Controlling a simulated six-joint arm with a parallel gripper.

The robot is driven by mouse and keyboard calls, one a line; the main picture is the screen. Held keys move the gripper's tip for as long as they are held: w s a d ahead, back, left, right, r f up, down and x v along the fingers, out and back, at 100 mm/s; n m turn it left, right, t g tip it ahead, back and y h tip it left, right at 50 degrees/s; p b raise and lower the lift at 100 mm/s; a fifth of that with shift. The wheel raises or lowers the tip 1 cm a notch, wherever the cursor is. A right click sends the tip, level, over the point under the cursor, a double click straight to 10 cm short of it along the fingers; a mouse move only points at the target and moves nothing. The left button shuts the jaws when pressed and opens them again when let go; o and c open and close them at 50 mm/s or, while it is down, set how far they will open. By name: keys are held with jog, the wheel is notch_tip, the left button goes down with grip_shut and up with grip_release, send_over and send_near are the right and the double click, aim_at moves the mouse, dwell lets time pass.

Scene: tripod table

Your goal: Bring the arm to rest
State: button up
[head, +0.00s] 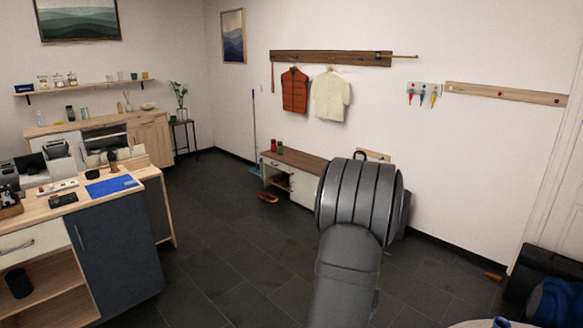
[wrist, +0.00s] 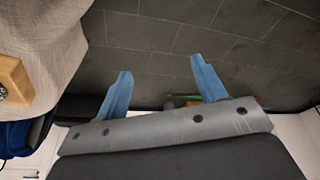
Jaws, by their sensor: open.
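My gripper (wrist: 160,80) shows in the wrist view as two blue fingers set wide apart on a grey bar. It is open, with nothing between the fingers. Dark floor tiles (wrist: 215,35) show beyond the fingertips. In the head view a grey link of my arm fills the lower middle. A small blue shape at the bottom edge there may be a fingertip, but I cannot tell.
In the wrist view a cloth-covered surface (wrist: 65,50) with a wooden block (wrist: 14,80) is left of the fingers. In the head view a bench (head: 300,160) stands by the wall, a counter (head: 115,245) is at left, and a blue bag (head: 560,300) is lower right. Mid-floor is mostly clear.

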jog(key=w+a+f, duration=0.3)
jog(key=a, duration=0.5)
jog(key=shift+w+n, duration=0.2)
jog(key=shift+n, duration=0.2)
jog(key=shift+o, duration=0.5)
jog(key=o, duration=0.7)
jog(key=shift+d, duration=0.1)
